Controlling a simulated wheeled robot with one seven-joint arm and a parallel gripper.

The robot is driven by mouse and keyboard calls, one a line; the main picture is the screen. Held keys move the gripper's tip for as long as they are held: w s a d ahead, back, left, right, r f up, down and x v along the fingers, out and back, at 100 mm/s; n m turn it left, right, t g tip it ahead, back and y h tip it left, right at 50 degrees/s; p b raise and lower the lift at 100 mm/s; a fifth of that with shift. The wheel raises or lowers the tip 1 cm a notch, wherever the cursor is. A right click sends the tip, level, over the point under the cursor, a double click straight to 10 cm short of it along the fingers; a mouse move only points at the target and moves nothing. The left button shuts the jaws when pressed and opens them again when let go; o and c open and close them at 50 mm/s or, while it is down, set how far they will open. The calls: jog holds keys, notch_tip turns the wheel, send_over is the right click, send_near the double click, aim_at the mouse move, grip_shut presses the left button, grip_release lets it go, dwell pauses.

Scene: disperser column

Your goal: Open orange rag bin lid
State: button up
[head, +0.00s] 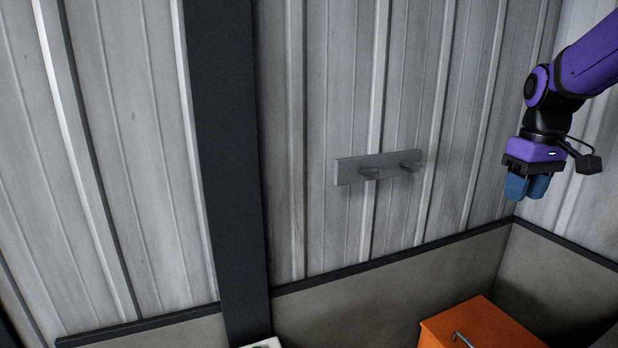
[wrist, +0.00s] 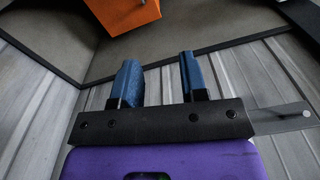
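The orange rag bin (head: 484,325) stands at the bottom right of the head view, low by the wall corner. Its lid looks flat and closed, with a grey metal handle (head: 463,340) on it. The lower part of the bin is cut off by the frame. The bin also shows at the top of the wrist view (wrist: 122,14), partly out of frame. My gripper (head: 527,190) has blue fingers and hangs in the air above and to the right of the bin, apart from it. In the wrist view its fingers (wrist: 158,80) stand apart with nothing between them.
A grey hook rail (head: 378,167) is fixed to the corrugated wall left of my gripper. It also shows at the right of the wrist view (wrist: 283,113). A dark vertical post (head: 228,170) stands further left. A white object (head: 262,343) is barely visible at the bottom edge.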

jog(key=s+a+m+t, duration=0.1)
jog(key=s+a, duration=0.4)
jog(key=s, duration=0.5)
jog(key=s+a+r+t, duration=0.1)
jog(key=s+a+t, duration=0.2)
jog(key=s+a, duration=0.3)
jog(key=s, duration=0.3)
jog(key=shift+s+a+r+m+t, duration=0.25)
jog(key=shift+s+m+t, duration=0.1)
jog(key=shift+m+t, duration=0.05)
jog(key=n+g+h, duration=0.2)
jog(key=n+g, duration=0.2)
jog(key=g, duration=0.1)
send_over(464, 338)
jog(key=a, duration=0.2)
notch_tip(464, 338, down, 43)
jog(key=shift+d+f, duration=0.3)
jog(key=shift+f, duration=1.55)
jog(key=shift+d+f, duration=0.35)
jog(key=shift+f, duration=1.55)
jog(key=shift+d+f, duration=0.3)
jog(key=shift+f, duration=1.55)
